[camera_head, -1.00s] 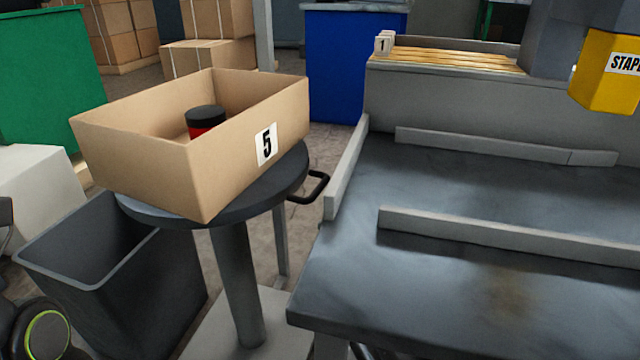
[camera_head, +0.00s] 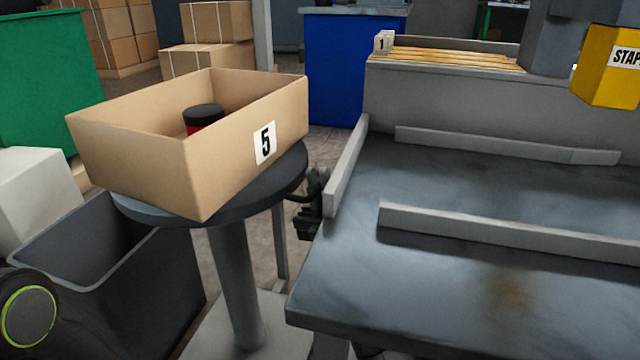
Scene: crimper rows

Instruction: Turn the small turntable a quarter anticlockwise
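The small turntable (camera_head: 283,185) is a round dark disc on a grey post (camera_head: 238,285), left of the bench. A cardboard box (camera_head: 150,152) labelled 5 stands on it, with a black-topped red cylinder (camera_head: 203,116) inside. My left gripper is not in view; a round joint of my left arm shows at the lower left.
A grey bin (camera_head: 100,270) stands below the turntable at left.

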